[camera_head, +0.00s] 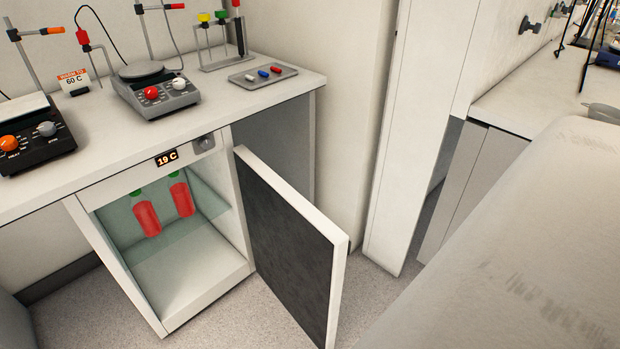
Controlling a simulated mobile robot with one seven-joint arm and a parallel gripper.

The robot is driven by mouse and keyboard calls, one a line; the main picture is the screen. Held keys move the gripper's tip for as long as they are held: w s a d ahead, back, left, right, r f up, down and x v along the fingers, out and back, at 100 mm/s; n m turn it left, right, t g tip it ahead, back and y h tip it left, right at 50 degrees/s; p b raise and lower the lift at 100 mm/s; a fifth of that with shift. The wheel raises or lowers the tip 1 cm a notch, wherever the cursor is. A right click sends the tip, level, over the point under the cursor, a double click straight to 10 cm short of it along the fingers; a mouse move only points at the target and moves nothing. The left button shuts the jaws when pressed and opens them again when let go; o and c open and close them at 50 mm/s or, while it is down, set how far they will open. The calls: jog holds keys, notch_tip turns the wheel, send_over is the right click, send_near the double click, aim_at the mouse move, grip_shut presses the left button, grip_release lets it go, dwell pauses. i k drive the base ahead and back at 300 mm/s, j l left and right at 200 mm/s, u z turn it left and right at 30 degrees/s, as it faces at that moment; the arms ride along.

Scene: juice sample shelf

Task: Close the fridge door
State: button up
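The small white fridge (172,318) stands under the lab counter at the left of the head view. Its door (290,245), with a dark panel facing the fridge opening, stands wide open. The door is hinged at the fridge's right edge and swings out toward the lower right. Two red bottles with green caps, one on the left (146,218) and one on the right (182,198), are in the upper part inside the fridge. A display reading 19 C (167,158) and a dial (206,143) sit above the opening. My gripper is not in view.
On the counter (215,97) are a hotplate stirrer (155,88), a dark stirrer (35,135), a tray (263,77) with small coloured items and a rack with coloured caps. A large pale surface fills the lower right. Grey floor (230,320) shows before the fridge.

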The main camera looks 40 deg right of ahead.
aim_at(300, 253)
jog(key=k+l+u, duration=0.1)
jog(key=k+l, duration=0.2)
jog(key=l, duration=0.3)
jog(key=k+l, duration=0.3)
jog(key=l, duration=0.3)
jog(key=k+l+u, duration=0.15)
jog(key=k+l, duration=0.15)
jog(key=l, duration=0.3)
jog(key=k+l+u, duration=0.1)
jog(key=k+l, duration=0.25)
jog(key=l, duration=0.2)
jog(key=k+l, duration=0.35)
jog(key=l, duration=0.2)
jog(key=k+l+u, duration=0.15)
jog(key=k+l, duration=0.2)
jog(key=l, duration=0.15)
jog(key=i+j, duration=0.95)
jog(key=i+j+u, duration=0.05)
